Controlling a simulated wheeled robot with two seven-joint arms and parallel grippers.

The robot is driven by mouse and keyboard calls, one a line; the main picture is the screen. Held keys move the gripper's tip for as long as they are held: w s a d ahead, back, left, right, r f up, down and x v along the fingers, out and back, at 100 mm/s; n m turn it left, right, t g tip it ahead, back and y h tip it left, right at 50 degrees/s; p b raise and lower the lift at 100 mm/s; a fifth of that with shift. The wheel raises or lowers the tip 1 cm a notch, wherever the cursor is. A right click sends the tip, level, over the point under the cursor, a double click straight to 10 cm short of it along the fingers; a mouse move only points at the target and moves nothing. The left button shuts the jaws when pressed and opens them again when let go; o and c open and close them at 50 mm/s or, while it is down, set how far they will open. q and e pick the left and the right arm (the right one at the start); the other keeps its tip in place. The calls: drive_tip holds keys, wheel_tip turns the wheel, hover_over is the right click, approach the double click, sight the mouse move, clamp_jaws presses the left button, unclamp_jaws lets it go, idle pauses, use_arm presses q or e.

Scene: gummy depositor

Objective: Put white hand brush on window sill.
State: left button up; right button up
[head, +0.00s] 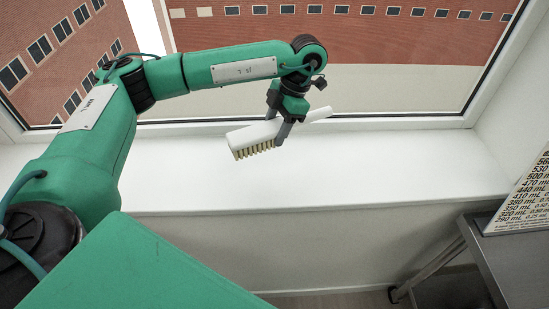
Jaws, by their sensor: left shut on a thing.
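The white hand brush (251,138) is in the middle of the head view, with tan bristles pointing down and its handle reaching to the upper right. My left gripper (281,130) is shut on the brush from above, near where the head meets the handle. The white window sill (330,180) runs across the view beneath the brush. The brush appears over the sill; whether the bristles touch it I cannot tell. My right gripper is not in view.
The window glass and its white frame (400,123) stand behind the sill. A metal table (510,245) with a printed volume chart (524,200) is at the lower right. The sill is clear on both sides of the brush.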

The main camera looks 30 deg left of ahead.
use_arm(q)
wheel_tip(320, 180, down, 8)
drive_tip(key=shift+r+p, duration=0.2)
drive_tip(key=shift+p, duration=0.25)
drive_tip(key=shift+f, duration=0.55)
wheel_tip(320, 180, down, 3)
drive_tip(key=shift+p, duration=0.6)
drive_tip(key=shift+f, duration=0.35)
drive_tip(key=o, duration=1)
drive_tip(key=shift+c, duration=0.2)
